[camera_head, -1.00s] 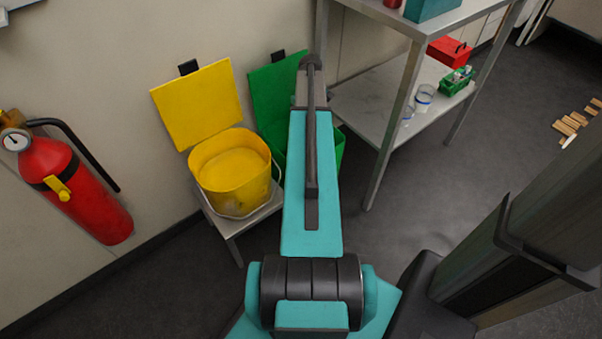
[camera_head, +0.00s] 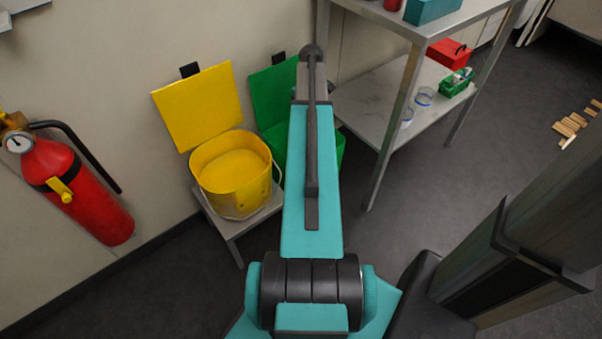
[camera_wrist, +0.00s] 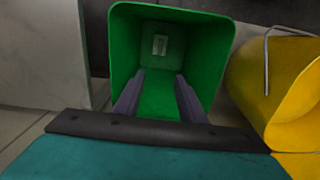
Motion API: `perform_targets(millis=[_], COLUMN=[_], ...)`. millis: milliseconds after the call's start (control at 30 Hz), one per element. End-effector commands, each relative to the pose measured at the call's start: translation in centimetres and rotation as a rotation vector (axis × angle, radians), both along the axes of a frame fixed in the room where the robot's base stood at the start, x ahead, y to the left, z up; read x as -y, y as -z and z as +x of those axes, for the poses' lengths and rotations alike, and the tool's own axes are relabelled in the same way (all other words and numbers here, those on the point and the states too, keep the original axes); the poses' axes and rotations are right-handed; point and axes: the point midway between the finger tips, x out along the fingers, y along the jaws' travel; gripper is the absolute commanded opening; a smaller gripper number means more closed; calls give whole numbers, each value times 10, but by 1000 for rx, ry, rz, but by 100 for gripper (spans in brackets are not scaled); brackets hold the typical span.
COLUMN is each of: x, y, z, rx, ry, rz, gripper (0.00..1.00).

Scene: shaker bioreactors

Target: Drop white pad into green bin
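The green bin (camera_wrist: 125,45) is open below my gripper (camera_wrist: 160,80) in the wrist view. In the head view the green bin (camera_head: 273,145) is partly hidden behind my arm, with its green lid (camera_head: 272,92) raised. My gripper's two fingers are apart over the bin's opening, with only green showing between them. A small pale rectangle (camera_wrist: 160,44) shows inside the bin; I cannot tell whether it is the white pad or a label. No white pad shows clearly elsewhere. The gripper is hidden in the head view.
A yellow bin (camera_head: 230,190) with a raised lid stands left of the green bin on a low stand. A metal shelf (camera_head: 375,110) stands to the right, holding a green basket (camera_head: 457,82) and a red box (camera_head: 449,53). A fire extinguisher (camera_head: 78,190) is on the left wall.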

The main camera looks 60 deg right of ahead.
Motion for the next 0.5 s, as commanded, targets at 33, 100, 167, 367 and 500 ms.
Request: perform_targets(millis=[33, 100, 167, 367, 500], x=[0, 0, 0, 0, 0], y=[-11, -22, -32, -64, -82], z=[0, 0, 0, 0, 0], rx=[1, 1, 1, 1, 1], ry=[0, 0, 0, 0, 0], rz=[-1, -1, -1, -1, -1], gripper=[37, 37, 37, 37, 37])
